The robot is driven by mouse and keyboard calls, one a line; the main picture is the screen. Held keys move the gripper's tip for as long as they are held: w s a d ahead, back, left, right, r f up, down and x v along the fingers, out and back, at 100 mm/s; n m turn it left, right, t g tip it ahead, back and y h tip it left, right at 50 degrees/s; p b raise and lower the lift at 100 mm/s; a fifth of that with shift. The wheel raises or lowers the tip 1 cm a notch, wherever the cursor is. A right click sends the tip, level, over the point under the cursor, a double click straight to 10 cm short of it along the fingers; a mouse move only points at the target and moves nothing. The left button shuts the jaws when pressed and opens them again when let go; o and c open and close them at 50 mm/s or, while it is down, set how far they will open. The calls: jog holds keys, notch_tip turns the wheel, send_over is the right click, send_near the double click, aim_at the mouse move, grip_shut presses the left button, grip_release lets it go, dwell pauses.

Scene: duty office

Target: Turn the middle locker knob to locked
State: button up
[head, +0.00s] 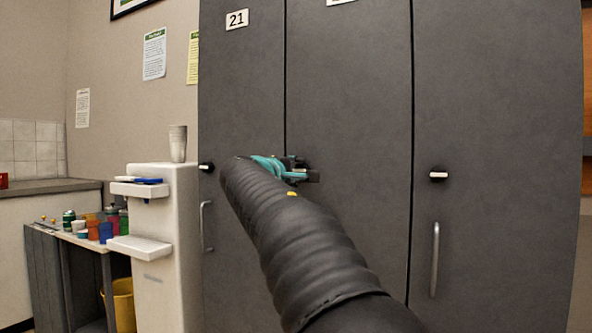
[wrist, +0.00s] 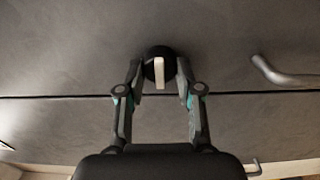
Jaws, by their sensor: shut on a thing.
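The middle locker (head: 350,80) is a tall dark grey door. Its knob (wrist: 150,60) is round and black with a white bar, seen in the wrist view; the arm and gripper hide it in the head view. The white bar runs across the door seam, so it lies about level on the door. My gripper (head: 304,172), with grey and teal fingers, is at the left edge of the middle door. In the wrist view its fingertips (wrist: 160,77) are closed on both sides of the knob.
The left locker knob (head: 207,167) and right locker knob (head: 438,176) show white bars. A vertical handle (head: 435,260) is on the right door. A white water dispenser (head: 165,230) with a cup (head: 178,143) stands left of the lockers. Another handle (wrist: 282,77) shows in the wrist view.

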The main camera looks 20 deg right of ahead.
dwell(0.4)
jog(key=o, duration=1.2)
jog(key=shift+c, duration=0.2)
jog(key=v, duration=1.2)
